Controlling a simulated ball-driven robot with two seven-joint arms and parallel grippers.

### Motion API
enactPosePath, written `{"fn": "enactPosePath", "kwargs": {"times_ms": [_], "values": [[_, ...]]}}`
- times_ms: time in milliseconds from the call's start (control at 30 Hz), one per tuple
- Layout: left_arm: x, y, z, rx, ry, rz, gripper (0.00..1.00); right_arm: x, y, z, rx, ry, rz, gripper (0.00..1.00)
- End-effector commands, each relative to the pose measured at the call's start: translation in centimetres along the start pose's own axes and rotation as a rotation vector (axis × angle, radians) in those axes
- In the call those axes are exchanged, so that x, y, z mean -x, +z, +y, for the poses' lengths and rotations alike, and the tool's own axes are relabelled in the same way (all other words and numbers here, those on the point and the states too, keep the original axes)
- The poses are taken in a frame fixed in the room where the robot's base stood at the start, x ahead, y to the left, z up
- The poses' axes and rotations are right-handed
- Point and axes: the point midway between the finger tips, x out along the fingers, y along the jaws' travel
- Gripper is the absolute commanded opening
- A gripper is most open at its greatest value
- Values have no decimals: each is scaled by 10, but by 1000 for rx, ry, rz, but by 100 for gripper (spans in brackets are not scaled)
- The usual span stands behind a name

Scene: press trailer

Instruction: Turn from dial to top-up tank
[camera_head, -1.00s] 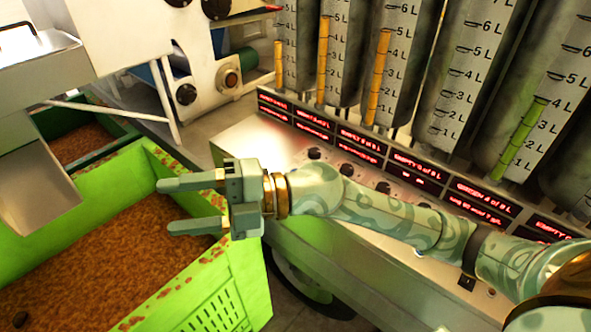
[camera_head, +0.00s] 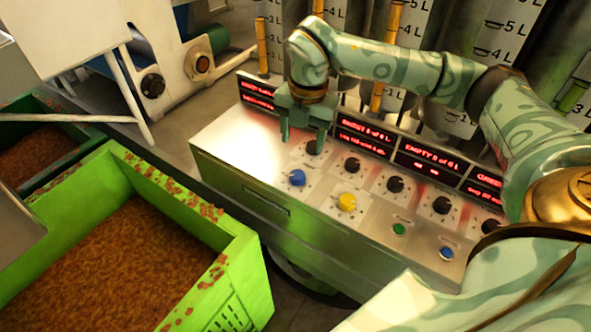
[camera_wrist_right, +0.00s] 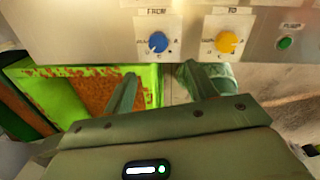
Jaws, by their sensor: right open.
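The FROM dial (camera_head: 297,177) is a blue knob on a white plate, at the front left of the metal panel. It also shows in the wrist view (camera_wrist_right: 158,42), under the label FROM; its exact setting is too small to tell. My right gripper (camera_head: 304,145) points down over the panel, just behind the blue knob and in front of the displays. In the wrist view the open fingers (camera_wrist_right: 158,76) are apart with nothing between them, and the blue knob lies beyond their tips. The tanks (camera_head: 345,20) stand behind the panel; which is the top-up tank is not readable.
The yellow TO dial (camera_head: 347,202) sits right of the blue one, with black knobs (camera_head: 352,165) behind. A green button (camera_head: 399,229) and a blue button (camera_head: 446,253) are farther right. Red-lit displays (camera_head: 364,138) line the back. A green crate (camera_head: 250,275) stands left.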

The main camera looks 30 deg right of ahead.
Motion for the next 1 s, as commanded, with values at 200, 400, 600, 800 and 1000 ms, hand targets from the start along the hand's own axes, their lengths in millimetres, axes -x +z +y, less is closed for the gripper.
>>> {"fn": "enactPosePath", "kwargs": {"times_ms": [200,400,600,800,1000], "values": [[-17,0,0,0,2,-4,0,-62,-1,0,3,-4,5,57],[-27,-18,-4,0,-3,23,0,-99,-1,0,3,-1,3,57],[-30,-14,-3,0,-1,15,0,-113,-1,1,4,1,2,57],[-29,-8,-1,-1,2,6,0,-114,-1,1,4,2,1,57],[-29,-7,-1,-1,2,4,0,-114,-1,1,4,2,2,24]]}}
